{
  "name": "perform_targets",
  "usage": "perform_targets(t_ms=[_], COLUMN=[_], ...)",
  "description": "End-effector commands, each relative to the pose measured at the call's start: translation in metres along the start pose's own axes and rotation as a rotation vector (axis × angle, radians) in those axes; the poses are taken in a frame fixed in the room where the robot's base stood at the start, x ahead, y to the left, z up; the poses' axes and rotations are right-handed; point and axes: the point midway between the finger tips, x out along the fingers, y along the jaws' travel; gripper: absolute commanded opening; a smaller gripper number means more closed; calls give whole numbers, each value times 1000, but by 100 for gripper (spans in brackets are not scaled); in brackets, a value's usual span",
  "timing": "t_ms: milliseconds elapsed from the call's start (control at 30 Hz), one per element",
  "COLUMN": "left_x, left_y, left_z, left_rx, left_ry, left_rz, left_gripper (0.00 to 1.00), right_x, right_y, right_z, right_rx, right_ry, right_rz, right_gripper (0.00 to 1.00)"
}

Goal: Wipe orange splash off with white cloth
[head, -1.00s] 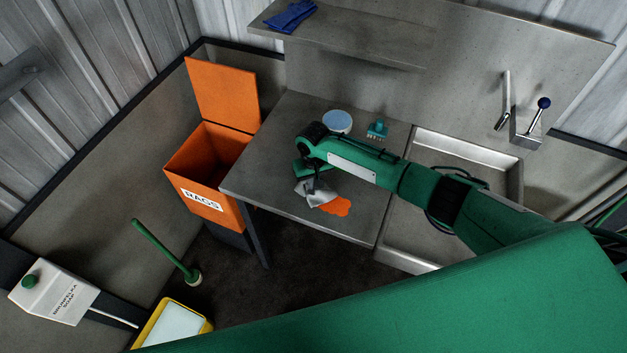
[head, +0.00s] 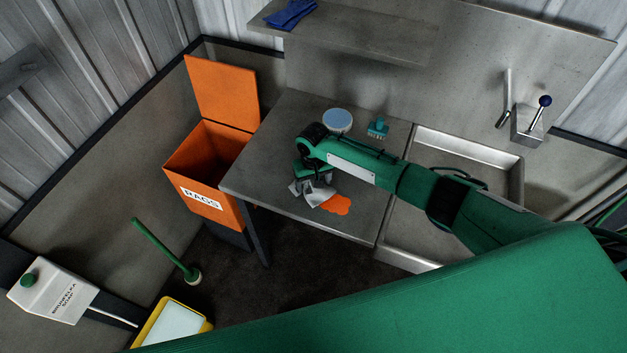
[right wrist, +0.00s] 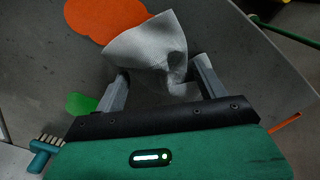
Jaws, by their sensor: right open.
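The orange splash (head: 338,204) lies on the front part of the grey worktop; it also shows in the right wrist view (right wrist: 104,18). The crumpled white cloth (head: 319,196) lies at the splash's left edge and covers a little of it. In the right wrist view the cloth (right wrist: 145,42) bunches up between and just beyond the fingers. My right gripper (right wrist: 162,68) is open, with one finger on each side of the cloth. In the head view my right gripper (head: 308,183) is partly hidden by its own wrist. My left gripper is not in view.
A green patch (right wrist: 82,104) shows beside one finger. A round blue-topped tub (head: 337,121) and a teal brush (head: 378,128) stand behind my arm. An open orange rags bin (head: 207,188) stands left of the worktop (head: 262,165); a sink (head: 508,180) lies right.

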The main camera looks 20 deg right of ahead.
Motion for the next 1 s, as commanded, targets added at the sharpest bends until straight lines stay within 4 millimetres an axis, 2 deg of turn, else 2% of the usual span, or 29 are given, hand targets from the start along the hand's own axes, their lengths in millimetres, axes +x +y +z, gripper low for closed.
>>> perform_targets(t_ms=[233,867,900,1000], left_x=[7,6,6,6], left_y=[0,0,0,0], left_z=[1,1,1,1], left_rx=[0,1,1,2], left_ry=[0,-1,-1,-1], left_rz=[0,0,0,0], left_gripper=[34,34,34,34], right_x=[13,12,12,12], right_y=[0,0,0,0], right_z=[0,0,0,0], right_rx=[1,1,1,1], right_ry=[-1,-1,-1,-1], right_rz=[0,0,0,0], right_gripper=[72,3,0,0])
